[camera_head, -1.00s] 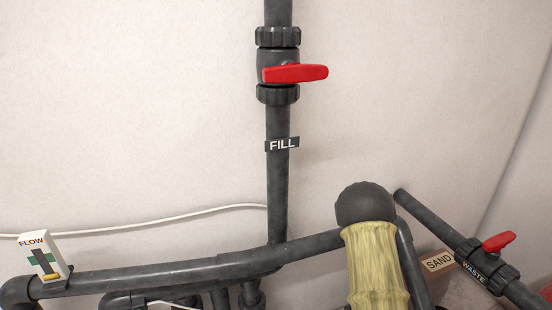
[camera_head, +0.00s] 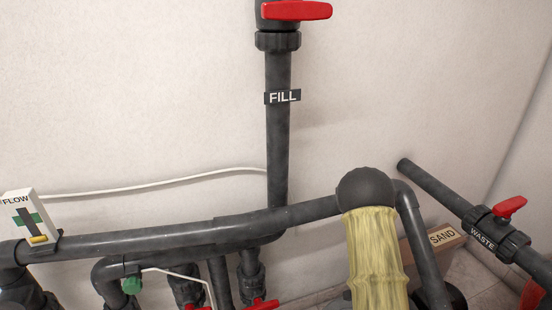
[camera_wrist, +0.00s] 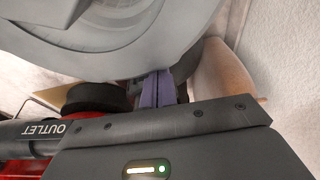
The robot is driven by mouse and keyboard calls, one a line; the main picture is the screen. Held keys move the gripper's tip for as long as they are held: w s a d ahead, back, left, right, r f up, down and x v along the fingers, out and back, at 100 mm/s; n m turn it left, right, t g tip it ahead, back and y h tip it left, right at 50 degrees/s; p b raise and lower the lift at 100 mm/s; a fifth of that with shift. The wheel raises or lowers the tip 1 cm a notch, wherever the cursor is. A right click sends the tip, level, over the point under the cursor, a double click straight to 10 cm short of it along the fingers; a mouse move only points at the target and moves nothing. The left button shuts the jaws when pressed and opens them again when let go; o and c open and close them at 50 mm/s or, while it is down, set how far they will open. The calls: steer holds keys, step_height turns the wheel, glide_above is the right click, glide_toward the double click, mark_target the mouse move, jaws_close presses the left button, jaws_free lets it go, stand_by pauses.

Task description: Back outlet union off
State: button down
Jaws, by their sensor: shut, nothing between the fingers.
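In the wrist view my gripper (camera_wrist: 160,88) is shut, its two purple fingers together with nothing between them. They point up at the lower edge of a large grey rounded body (camera_wrist: 120,35). I cannot tell whether they touch it. Left of the fingers is a dark round collar (camera_wrist: 97,96), partly hidden by my gripper's body; I cannot tell whether it is the outlet union. A dark pipe labelled OUTLET (camera_wrist: 42,131) lies at the far left, with red parts around it. The head view shows neither my gripper nor an outlet label.
In the head view, a FILL pipe (camera_head: 278,150) with a red-handled valve (camera_head: 297,10) rises along the wall. A FLOW gauge (camera_head: 25,215) sits on the long dark pipe (camera_head: 140,240). A WASTE valve (camera_head: 497,230) and a SAND box (camera_head: 435,245) are at right. Red handles show at bottom.

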steer(key=shift+d, duration=0.3)
stand_by(0.8)
steer(key=shift+s+d+b, duration=0.15)
steer(key=shift+s+b, duration=0.55)
steer(key=shift+b, duration=0.1)
steer(key=shift+s+d+b, duration=0.1)
steer(key=shift+s+b, duration=0.6)
steer(key=shift+b, duration=0.05)
steer(key=shift+s+d+b, duration=0.5)
steer(key=shift+s, duration=0.15)
steer(key=shift+s, duration=0.1)
stand_by(0.4)
steer(key=shift+s+a, duration=0.2)
steer(key=shift+a, duration=0.1)
steer(key=shift+r, duration=0.1)
steer(key=p+v, duration=0.2)
steer(key=p, duration=0.1)
steer(key=d+p+v, duration=0.1)
steer(key=p+v, duration=0.1)
steer(key=v, duration=0.1)
steer(key=shift+w+r+p, duration=0.2)
steer(key=shift+r+p, duration=0.2)
steer(key=shift+r, duration=0.05)
